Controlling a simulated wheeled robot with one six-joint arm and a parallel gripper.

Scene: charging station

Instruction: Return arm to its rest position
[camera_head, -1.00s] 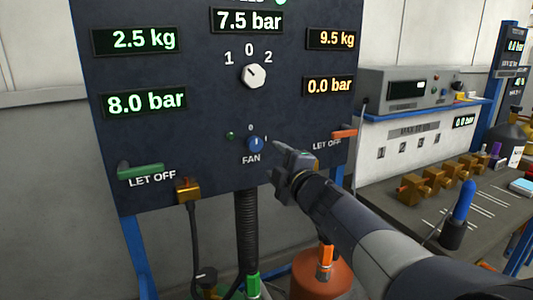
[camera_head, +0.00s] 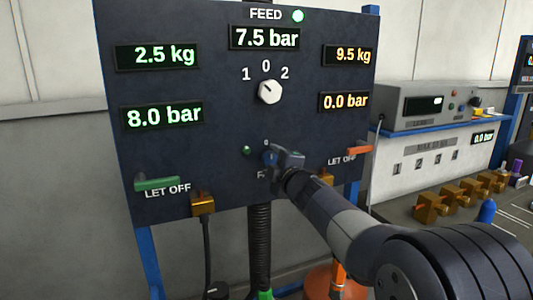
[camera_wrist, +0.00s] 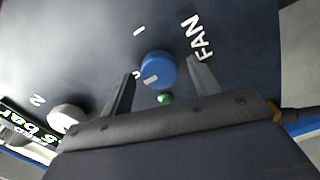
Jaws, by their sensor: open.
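My gripper (camera_head: 284,158) is in front of the lower middle of the dark control panel (camera_head: 215,165), covering part of the blue FAN knob (camera_head: 269,158). In the wrist view, my gripper (camera_wrist: 163,67) is open, with one finger on each side of the blue knob (camera_wrist: 155,70). The knob has a white mark on its face. I cannot tell whether the fingers touch it. My arm reaches in from the lower right.
A white selector knob (camera_head: 270,92) sits above, with lit displays around it. A green LET OFF lever (camera_head: 157,183) is at left and an orange one (camera_head: 358,151) at right. A bench with brass fittings (camera_head: 432,207) stands at right.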

